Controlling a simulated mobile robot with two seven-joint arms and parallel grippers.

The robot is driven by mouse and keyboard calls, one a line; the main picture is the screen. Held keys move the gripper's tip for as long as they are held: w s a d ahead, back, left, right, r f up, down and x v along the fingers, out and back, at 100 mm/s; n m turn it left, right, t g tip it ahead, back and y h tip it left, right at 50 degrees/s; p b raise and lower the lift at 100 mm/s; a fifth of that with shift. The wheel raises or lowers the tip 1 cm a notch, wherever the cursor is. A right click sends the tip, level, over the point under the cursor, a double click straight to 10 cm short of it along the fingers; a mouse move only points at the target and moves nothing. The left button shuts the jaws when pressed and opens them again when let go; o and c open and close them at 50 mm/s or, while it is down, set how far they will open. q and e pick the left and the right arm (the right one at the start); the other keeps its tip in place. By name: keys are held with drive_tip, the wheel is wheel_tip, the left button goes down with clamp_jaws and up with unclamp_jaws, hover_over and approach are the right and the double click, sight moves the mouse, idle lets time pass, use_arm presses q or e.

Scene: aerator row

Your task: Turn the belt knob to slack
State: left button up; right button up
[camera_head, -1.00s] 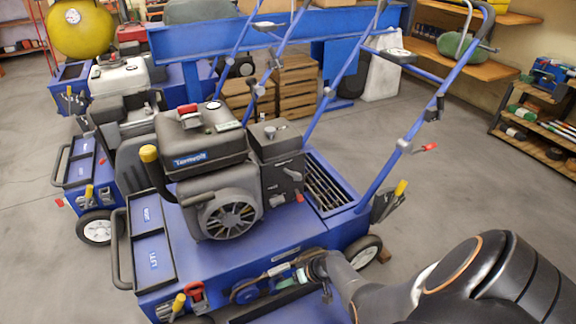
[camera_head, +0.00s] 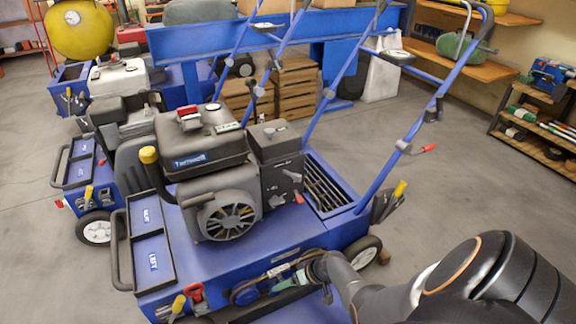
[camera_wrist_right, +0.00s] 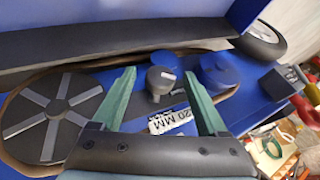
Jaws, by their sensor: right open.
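The belt drive is on the blue side of the nearest aerator. In the right wrist view, a small dark grey knob (camera_wrist_right: 161,80) stands between a large spoked pulley (camera_wrist_right: 50,118) and a blue round pulley (camera_wrist_right: 218,71). I take it to be the belt knob. A brown belt (camera_wrist_right: 100,64) runs around the pulleys. My right gripper (camera_wrist_right: 159,76) is open, its green fingers on either side of the knob with gaps visible. In the head view, my right gripper (camera_head: 288,281) is low beside the machine, partly hidden by its wrist. My left gripper is out of view.
A dark cover (camera_wrist_right: 110,39) runs along the belt. In the head view, a red handle (camera_head: 195,293) and yellow knob (camera_head: 179,303) are left of the drive. The engine (camera_head: 215,165) stands above. Open floor (camera_head: 465,190) lies right.

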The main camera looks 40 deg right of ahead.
use_arm(q)
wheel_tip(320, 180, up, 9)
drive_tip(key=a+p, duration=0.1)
drive_tip(key=p, duration=0.7)
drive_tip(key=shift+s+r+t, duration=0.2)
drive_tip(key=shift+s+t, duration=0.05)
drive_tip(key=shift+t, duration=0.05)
use_arm(e)
drive_tip(key=v, duration=1.2)
drive_tip(key=shift+s, duration=0.1)
